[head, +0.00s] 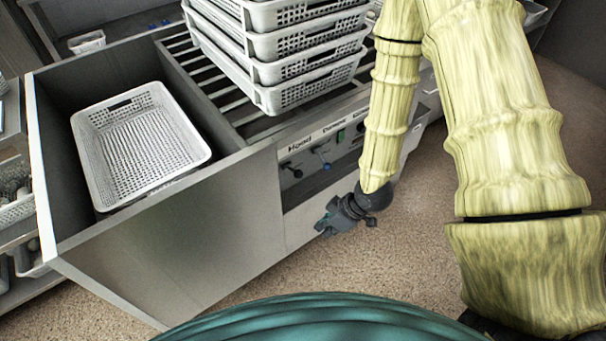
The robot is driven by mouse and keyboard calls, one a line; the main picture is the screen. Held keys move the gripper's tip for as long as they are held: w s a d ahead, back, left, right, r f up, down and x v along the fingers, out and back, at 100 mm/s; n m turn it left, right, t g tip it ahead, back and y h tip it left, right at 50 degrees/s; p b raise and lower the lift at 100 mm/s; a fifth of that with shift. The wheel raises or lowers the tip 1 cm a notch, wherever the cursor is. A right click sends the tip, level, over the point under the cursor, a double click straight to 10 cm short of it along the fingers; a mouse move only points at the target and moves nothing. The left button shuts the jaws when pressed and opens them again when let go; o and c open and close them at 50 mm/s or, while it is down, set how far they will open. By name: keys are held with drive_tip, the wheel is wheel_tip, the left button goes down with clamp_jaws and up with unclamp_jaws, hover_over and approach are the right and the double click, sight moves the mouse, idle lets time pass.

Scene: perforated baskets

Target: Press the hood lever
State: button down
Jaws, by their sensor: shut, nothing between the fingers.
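The panel on the side of the metal counter carries a printed label that reads like "Hood". Below it a small dark hood lever (291,170) sticks out from the panel. My gripper (326,226) is shut and empty. It hangs in front of the counter, lower and to the right of the hood lever, and appears apart from it. The lever's exact tilt is too small to tell.
Stacked white perforated baskets (285,75) stand on the slatted counter. Another white basket (150,185) lies in the left bay. Speckled floor (430,260) is open at right.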

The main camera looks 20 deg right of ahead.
drive_tip(key=w+d+r+n+b, duration=0.2)
drive_tip(key=w+r+n, duration=0.4)
drive_tip(key=r+n, duration=0.1)
drive_tip(key=w+d+r+n+t+y+b, duration=0.1)
drive_tip(key=w+d+r+n+b, duration=0.1)
drive_tip(key=w+r+n, duration=0.4)
wheel_tip(320, 180, up, 3)
drive_tip(key=shift+w+d+r+n+t+y, duration=0.2)
drive_tip(key=shift+w+d+n+t+y, duration=0.1)
drive_tip(key=shift+d+n, duration=0.3)
drive_tip(key=shift+f, duration=0.1)
drive_tip(key=b, duration=0.5)
approach(296, 176)
drive_tip(key=x, duration=0.4)
drive_tip(key=shift+d, duration=0.1)
drive_tip(key=shift+b+x, duration=0.55)
drive_tip(key=shift+x, duration=0.45)
drive_tip(key=shift+f+b, duration=0.1)
drive_tip(key=shift+b, duration=0.4)
drive_tip(key=shift+f+b, duration=0.15)
drive_tip(key=shift+b, duration=0.5)
